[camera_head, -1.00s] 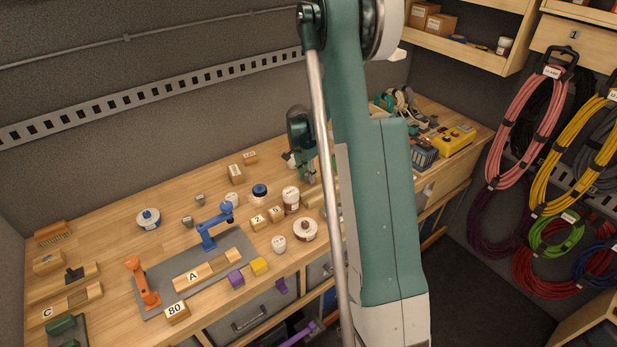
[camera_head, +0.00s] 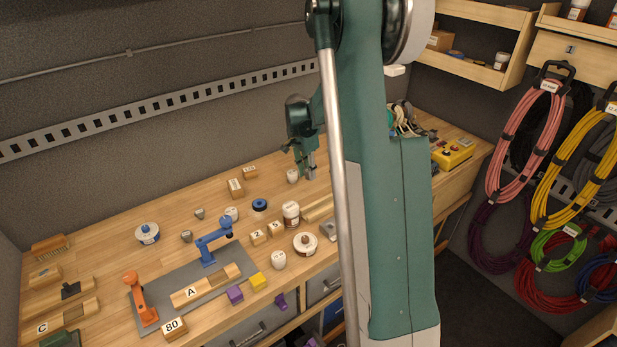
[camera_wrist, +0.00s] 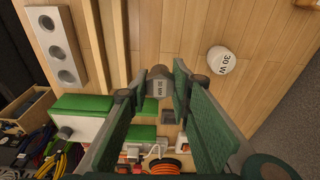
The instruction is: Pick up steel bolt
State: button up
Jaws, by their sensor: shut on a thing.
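The steel bolt (camera_wrist: 158,84) shows in the wrist view as a grey piece with a small pale label, between my two green-padded fingers. My gripper (camera_wrist: 158,92) is shut on it, with a fingertip on either side. In the head view my gripper (camera_head: 310,176) points down over the back right part of the workbench, and the bolt is too small to make out there. The bolt's lower part is hidden in the wrist view, so I cannot tell its full length.
A white round piece (camera_wrist: 221,60) stands right of the bolt in the wrist view. A grey block with holes (camera_wrist: 57,46) lies at upper left, beside wooden strips. Jars (camera_head: 291,213) and small blocks crowd the bench (camera_head: 100,275) left of my arm; a yellow box (camera_head: 452,155) stands at right.

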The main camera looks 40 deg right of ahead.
dwell(0.7)
jog(key=w+a+r, duration=0.2)
jog(key=w+a, duration=0.8)
jog(key=a, duration=0.2)
jog(key=w+a+r, duration=0.3)
jog(key=w+a, duration=0.7)
jog(key=a, duration=0.2)
jog(key=shift+m, duration=0.3)
jog(key=shift+f, duration=0.1)
send_over(236, 184)
jog(key=shift+w+a+f+p, duration=0.1)
jog(key=shift+a+f+p, duration=0.1)
jog(key=shift+f, duration=1.35)
jog(key=shift+a+f+p, duration=0.1)
jog(key=shift+f+p, duration=0.1)
jog(key=shift+f, duration=1.3)
jog(key=shift+f, duration=1.85)
jog(key=shift+f, duration=0.2)
